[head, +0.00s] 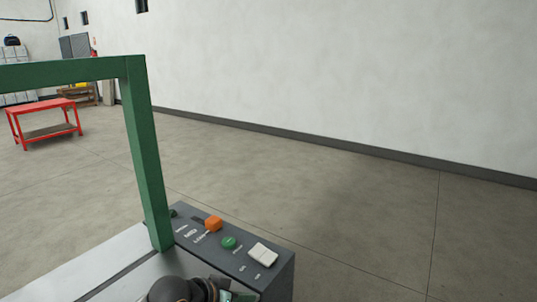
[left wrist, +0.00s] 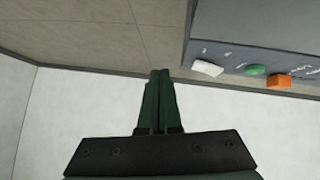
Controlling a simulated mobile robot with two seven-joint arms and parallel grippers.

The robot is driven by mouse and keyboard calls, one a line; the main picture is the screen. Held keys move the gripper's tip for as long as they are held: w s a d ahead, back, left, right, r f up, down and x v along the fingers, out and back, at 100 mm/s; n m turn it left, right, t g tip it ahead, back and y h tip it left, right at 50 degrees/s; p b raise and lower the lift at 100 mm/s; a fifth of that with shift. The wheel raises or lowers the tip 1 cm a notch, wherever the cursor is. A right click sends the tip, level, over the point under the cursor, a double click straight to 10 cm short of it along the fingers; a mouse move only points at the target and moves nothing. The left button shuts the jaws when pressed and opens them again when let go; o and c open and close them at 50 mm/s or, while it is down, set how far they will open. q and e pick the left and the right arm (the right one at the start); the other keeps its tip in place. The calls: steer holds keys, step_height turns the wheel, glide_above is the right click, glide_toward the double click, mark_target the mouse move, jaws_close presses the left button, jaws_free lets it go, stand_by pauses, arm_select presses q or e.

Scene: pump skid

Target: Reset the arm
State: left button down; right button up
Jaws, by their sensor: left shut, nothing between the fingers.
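My left gripper (left wrist: 160,73) shows in the left wrist view with its two dark green fingers together and nothing between them. Its fingertips point toward the floor and are apart from the grey control panel (left wrist: 230,40), which sits at the upper right of that view. In the head view, part of my left arm shows at the bottom edge, in front of the control panel (head: 279,266). The panel carries an orange knob (head: 213,223), a round green button (head: 228,242) and a white rocker switch (head: 263,254). My right gripper is not in view.
A green frame (head: 148,160) rises beside the panel and runs off to the left. A red table (head: 45,106) stands far back left. The concrete floor (head: 330,200) right of the skid is clear up to the pale wall (head: 350,70).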

arm_select(q)
steer(key=s+a+f+n+t, duration=0.2)
steer(key=s+a+f+n, duration=0.1)
steer(key=s+f, duration=0.85)
steer(key=s+a+f+y, duration=0.2)
steer(key=s+a+f, duration=0.2)
steer(key=s+f, duration=0.1)
steer(key=s+a+f+y, duration=0.2)
steer(key=s+a+f, duration=0.2)
steer(key=s, duration=0.4)
steer(key=shift+s+a+f+n, duration=0.2)
steer(key=shift+a+f+n, duration=0.1)
steer(key=shift+f, duration=0.25)
